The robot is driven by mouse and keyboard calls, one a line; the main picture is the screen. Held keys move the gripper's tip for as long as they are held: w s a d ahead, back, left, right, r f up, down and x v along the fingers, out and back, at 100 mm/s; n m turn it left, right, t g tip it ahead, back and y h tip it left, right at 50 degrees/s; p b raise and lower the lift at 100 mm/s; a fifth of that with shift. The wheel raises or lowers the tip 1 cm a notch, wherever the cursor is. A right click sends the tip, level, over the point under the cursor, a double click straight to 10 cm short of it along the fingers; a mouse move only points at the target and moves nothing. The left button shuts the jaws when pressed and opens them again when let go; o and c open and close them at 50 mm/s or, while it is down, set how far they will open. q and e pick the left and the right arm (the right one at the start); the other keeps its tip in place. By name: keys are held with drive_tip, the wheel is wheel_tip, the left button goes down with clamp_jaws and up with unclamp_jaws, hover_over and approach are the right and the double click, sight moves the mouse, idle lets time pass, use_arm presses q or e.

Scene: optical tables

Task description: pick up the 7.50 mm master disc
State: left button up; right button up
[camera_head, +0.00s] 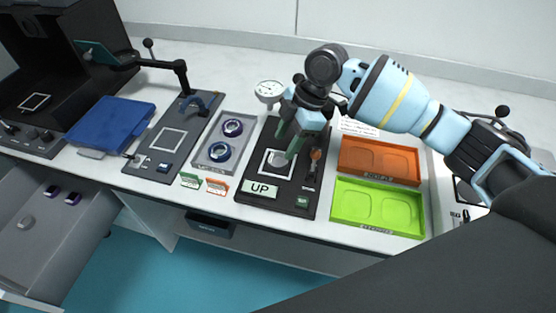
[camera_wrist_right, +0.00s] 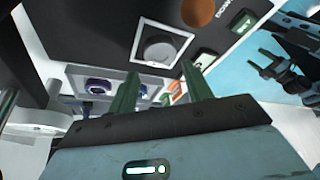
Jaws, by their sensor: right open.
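A round grey disc (camera_head: 279,160) lies inside a white square outline on the black gauge stand (camera_head: 262,208), which has an "UP" label. No size marking on it can be read, so I cannot confirm that it is the 7.50 mm master disc. It also shows in the right wrist view (camera_wrist_right: 160,48), beyond the fingers.
An orange tray (camera_head: 380,181) and a green tray (camera_head: 350,213) are on the right. A dial (camera_head: 269,89) rises behind. A blue box (camera_head: 112,125) and an open drawer (camera_head: 30,255) are at left.

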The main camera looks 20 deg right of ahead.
sight(276, 159)
drive_tip(key=shift+x, duration=2.55)
drive_tip(key=shift+d, duration=0.1)
drive_tip(key=c, duration=0.8)
drive_tip(key=shift+r, duration=0.5)
drive_tip(key=r, duration=0.2)
drive_tip(key=shift+s+a+r, duration=0.3)
drive_tip(key=shift+s+a, duration=0.05)
drive_tip(key=shift+s, duration=0.05)
drive_tip(key=s+a, duration=0.3)
drive_tip(key=s+a+r, duration=0.1)
drive_tip(key=s+a, duration=0.6)
drive_tip(key=s, duration=0.1)
drive_tip(key=shift+a+r+p, duration=0.15)
drive_tip(key=shift+p, duration=0.2)
